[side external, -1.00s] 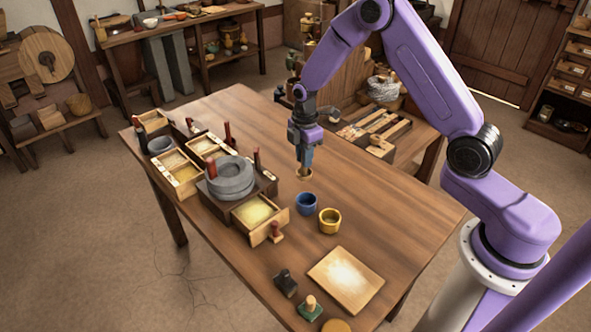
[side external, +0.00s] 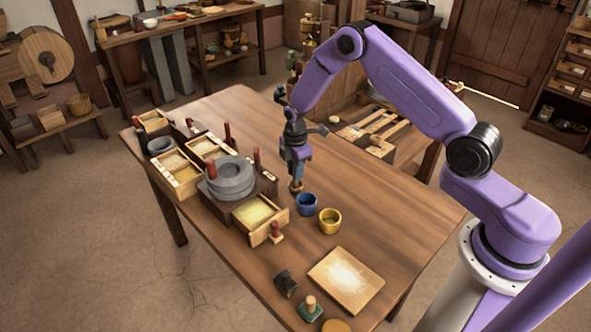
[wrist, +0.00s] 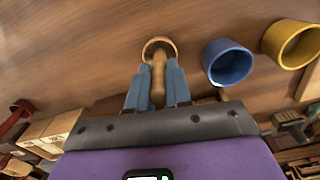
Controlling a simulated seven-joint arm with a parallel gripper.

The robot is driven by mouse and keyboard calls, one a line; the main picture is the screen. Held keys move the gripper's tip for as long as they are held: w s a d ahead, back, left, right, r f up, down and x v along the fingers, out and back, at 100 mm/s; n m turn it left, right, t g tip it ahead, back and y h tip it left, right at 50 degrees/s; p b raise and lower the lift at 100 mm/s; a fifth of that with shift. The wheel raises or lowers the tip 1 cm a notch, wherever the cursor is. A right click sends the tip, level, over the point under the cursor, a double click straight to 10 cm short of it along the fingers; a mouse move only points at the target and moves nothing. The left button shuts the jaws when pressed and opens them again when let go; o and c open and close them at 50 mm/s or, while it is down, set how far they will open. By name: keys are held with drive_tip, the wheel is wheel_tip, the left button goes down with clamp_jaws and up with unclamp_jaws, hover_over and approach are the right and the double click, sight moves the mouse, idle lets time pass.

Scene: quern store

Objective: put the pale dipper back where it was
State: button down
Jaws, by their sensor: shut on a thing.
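The pale dipper (wrist: 158,44) is a small tan wooden cup with a handle. My gripper (wrist: 158,80) is shut on its handle, with a blue finger on each side. In the side external view my gripper (side external: 297,176) points down over the table, and the dipper (side external: 295,188) shows small at its tips. It is just behind and left of the blue cup (side external: 306,203). I cannot tell whether the dipper touches the tabletop. The blue cup (wrist: 227,62) and the yellow cup (wrist: 290,43) stand to its right in the wrist view.
The quern (side external: 230,180) stands left of my gripper, with an open flour drawer (side external: 256,213) in front. The yellow cup (side external: 329,220), a pale board (side external: 345,280) and stamps (side external: 310,307) are nearer the front. The table (side external: 390,205) is clear to the right.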

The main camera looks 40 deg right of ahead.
drive_tip(key=shift+f, duration=0.15)
drive_tip(key=c, duration=1.1)
unclamp_jaws()
drive_tip(key=shift+o, duration=0.2)
